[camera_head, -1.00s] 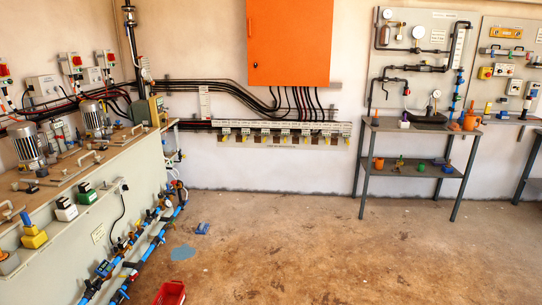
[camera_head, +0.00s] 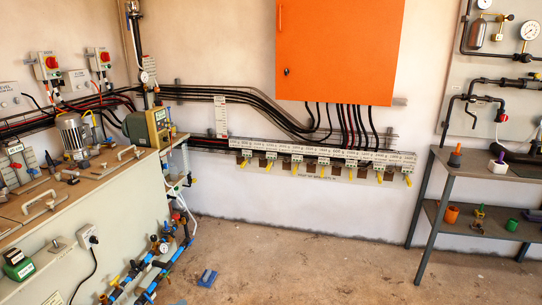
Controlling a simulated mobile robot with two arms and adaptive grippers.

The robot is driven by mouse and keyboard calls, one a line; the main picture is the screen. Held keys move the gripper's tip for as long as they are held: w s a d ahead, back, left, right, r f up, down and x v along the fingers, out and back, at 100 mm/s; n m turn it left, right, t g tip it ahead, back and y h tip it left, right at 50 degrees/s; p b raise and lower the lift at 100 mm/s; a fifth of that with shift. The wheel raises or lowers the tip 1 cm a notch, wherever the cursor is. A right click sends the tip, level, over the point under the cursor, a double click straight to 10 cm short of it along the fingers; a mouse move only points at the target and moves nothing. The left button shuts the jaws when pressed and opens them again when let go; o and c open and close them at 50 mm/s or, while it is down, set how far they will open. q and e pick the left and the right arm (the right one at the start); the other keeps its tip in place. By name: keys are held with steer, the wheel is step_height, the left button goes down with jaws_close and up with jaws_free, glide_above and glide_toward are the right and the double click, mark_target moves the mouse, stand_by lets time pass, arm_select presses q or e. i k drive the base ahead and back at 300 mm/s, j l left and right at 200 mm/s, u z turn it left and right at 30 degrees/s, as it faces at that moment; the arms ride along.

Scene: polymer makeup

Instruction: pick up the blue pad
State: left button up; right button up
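A small blue object (camera_head: 207,278), which looks like the blue pad, lies on the brown floor near the foot of the left bench, below the wall. It is small in the picture, so its exact shape is hard to tell. Neither of my grippers is in view. Nothing touches the blue object.
A bench (camera_head: 100,190) with motors and handles fills the left, with blue pipes and valves (camera_head: 155,265) low along its side. A metal shelf (camera_head: 470,235) with pots and fittings stands at right. An orange cabinet (camera_head: 340,50) hangs on the wall. The middle floor (camera_head: 310,270) is clear.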

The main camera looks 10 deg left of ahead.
mark_target(207, 280)
steer(key=i+u, duration=0.2)
steer(key=i, duration=0.8)
steer(key=i+l+u, duration=0.25)
steer(key=i, duration=0.75)
steer(key=j, duration=0.1)
